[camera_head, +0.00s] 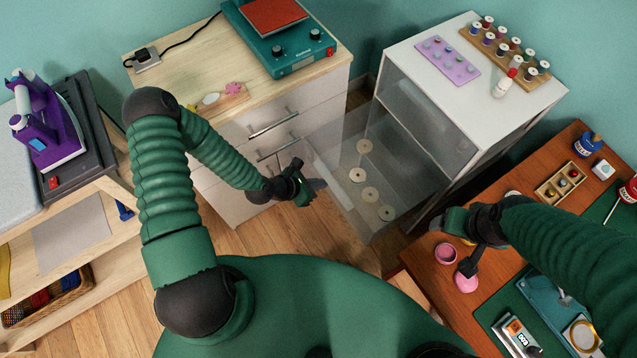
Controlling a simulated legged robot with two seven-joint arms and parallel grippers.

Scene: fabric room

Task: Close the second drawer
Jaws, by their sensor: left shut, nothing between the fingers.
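A clear drawer (390,190) stands pulled out of the white cabinet (437,95). Several pale round discs (370,194) lie in it. My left gripper (312,190) is shut and empty, close to the drawer's clear left end panel; I cannot tell whether it touches. A wooden-topped cabinet (195,72) beside it has pale drawer fronts with metal handles (272,122), and these look closed. The lower fronts are partly hidden by my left arm. My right gripper (467,268) points down over the brown table, by a pink pot; its jaws are unclear.
Thread spools (501,50) on a rack and a purple pad (448,60) sit on the white cabinet. A brown table (432,277) with pink pots (445,253) is at right. A purple machine (47,130) stands at left. Wooden floor (290,236) shows below the drawers.

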